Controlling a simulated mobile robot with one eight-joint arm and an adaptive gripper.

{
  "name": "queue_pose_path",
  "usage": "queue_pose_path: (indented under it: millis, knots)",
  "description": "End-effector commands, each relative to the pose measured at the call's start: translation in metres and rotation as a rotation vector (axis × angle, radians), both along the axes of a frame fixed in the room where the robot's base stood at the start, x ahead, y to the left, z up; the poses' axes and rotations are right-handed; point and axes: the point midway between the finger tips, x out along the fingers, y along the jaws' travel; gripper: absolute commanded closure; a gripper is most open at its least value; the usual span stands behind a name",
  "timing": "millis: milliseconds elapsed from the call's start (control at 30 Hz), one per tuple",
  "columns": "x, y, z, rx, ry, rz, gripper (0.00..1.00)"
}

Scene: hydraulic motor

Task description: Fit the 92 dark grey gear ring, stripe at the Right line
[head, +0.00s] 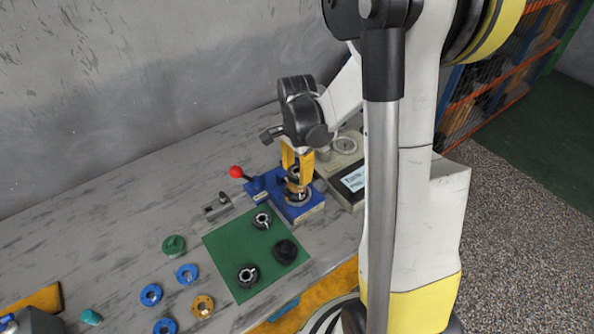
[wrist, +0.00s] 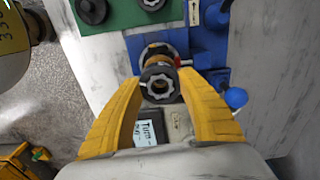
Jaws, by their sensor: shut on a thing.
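My gripper (wrist: 162,84) has its yellow fingers on either side of a dark grey gear ring (wrist: 160,88) with a toothed inner hole and pale marks on its face. In the head view my gripper (head: 297,172) is over the blue fixture (head: 312,209), with the ring between the fingertips, mostly hidden. In the wrist view, a brass-coloured part and another dark toothed piece (wrist: 158,52) show behind the held ring on the fixture. I cannot tell whether the held ring touches the parts below it. The Right line cannot be made out.
A green mat (head: 225,244) holds dark rings and a black round part. Blue rings (head: 151,294) and an orange ring (head: 202,306) lie farther left.

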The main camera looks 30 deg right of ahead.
Motion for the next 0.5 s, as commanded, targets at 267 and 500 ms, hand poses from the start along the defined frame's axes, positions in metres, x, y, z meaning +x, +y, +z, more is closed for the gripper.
queue_pose_path:
  millis: [267,500]
  knots:
    - [0.000,0.000,-0.002,0.000,0.000,0.000,0.96]
    - [0.000,0.000,-0.011,0.000,0.000,0.000,0.96]
